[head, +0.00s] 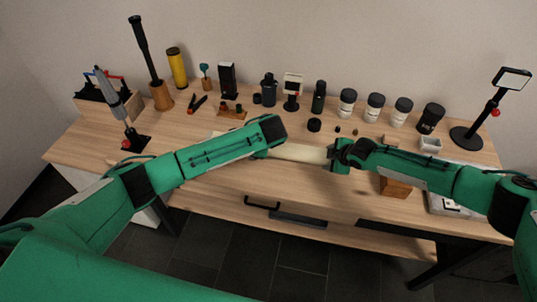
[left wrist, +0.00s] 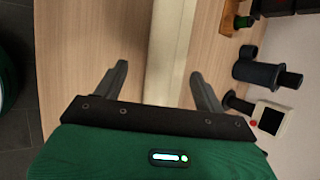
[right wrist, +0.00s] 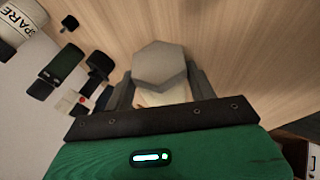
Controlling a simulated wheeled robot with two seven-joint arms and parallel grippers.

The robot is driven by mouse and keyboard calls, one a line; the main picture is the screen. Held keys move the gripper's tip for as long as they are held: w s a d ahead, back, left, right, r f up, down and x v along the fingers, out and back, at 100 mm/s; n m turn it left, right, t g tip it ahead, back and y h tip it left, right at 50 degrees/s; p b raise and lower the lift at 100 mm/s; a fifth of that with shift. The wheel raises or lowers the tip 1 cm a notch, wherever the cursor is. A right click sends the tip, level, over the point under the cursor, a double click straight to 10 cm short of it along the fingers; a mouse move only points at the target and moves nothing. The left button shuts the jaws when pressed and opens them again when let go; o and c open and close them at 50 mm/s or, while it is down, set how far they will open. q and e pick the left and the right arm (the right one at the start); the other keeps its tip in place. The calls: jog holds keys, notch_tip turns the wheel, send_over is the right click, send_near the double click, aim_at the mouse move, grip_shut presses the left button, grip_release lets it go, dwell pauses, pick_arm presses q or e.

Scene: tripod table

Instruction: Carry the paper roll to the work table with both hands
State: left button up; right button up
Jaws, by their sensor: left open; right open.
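The paper roll (head: 300,152) is a long cream cylinder lying across the front part of the wooden table (head: 215,185). My left arm hides its left part. In the left wrist view the roll (left wrist: 173,50) runs between the spread fingers of my left gripper (left wrist: 160,78), with gaps beside it. My right gripper (head: 337,156) is at the roll's right end. In the right wrist view a grey hexagonal end piece (right wrist: 159,66) and a bit of the cream roll show between the open fingers of my right gripper (right wrist: 163,88). Contact there cannot be told.
Along the back stand a yellow cylinder (head: 177,68), a tall black-handled tool (head: 144,50), several black items and white jars (head: 347,103). A phone stand (head: 490,105) is at the right. A wooden block (head: 395,187) sits beneath my right arm. Dark tiled floor (head: 240,258) lies in front.

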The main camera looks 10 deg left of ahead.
jog(key=shift+s+d+f, duration=0.1)
jog(key=shift+s+f, duration=0.25)
jog(key=shift+f, duration=0.2)
jog(key=shift+s+f, duration=0.3)
jog(key=shift+f, duration=0.25)
jog(key=shift+d+r, duration=0.15)
jog(key=shift+r, duration=0.4)
jog(key=v, duration=0.4)
jog(key=w+v, duration=0.1)
jog(key=v, duration=0.1)
jog(key=shift+s+r, duration=0.25)
jog(key=shift+r, duration=0.4)
pick_arm(q)
jog(key=shift+s+d+r, duration=0.1)
jog(key=shift+d+r, duration=0.15)
jog(key=shift+r, duration=0.3)
jog(key=shift+s+d+r, duration=0.1)
jog(key=shift+d+r, duration=0.1)
jog(key=shift+r, duration=0.3)
pick_arm(e)
jog(key=shift+s+d+r, duration=0.15)
jog(key=shift+d+r, duration=0.05)
jog(key=shift+r, duration=0.45)
